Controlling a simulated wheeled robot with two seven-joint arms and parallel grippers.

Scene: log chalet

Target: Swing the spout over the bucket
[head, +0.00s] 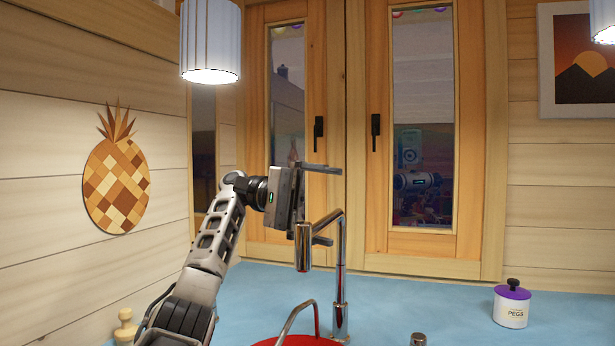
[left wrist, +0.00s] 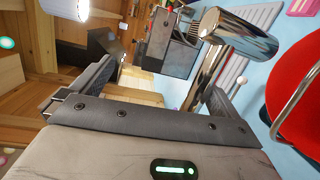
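The chrome tap rises from the blue counter, and its spout (head: 303,248) hangs to the left of the upright post (head: 340,280). The spout (left wrist: 240,36) also shows at the upper right of the left wrist view. The red bucket (head: 297,341) with its metal handle is at the bottom edge, below the spout in the picture; its red inside (left wrist: 290,85) fills the right of the left wrist view. My left gripper (head: 323,205) is open, one finger above the other, close to the spout's neck. Contact cannot be told. My right gripper is out of view.
A white peg jar (head: 510,308) with a purple lid stands at the right of the blue counter (head: 430,305). A small wooden object (head: 125,325) is at lower left. Windows (head: 420,130) stand behind the tap; a lamp (head: 210,40) hangs above left.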

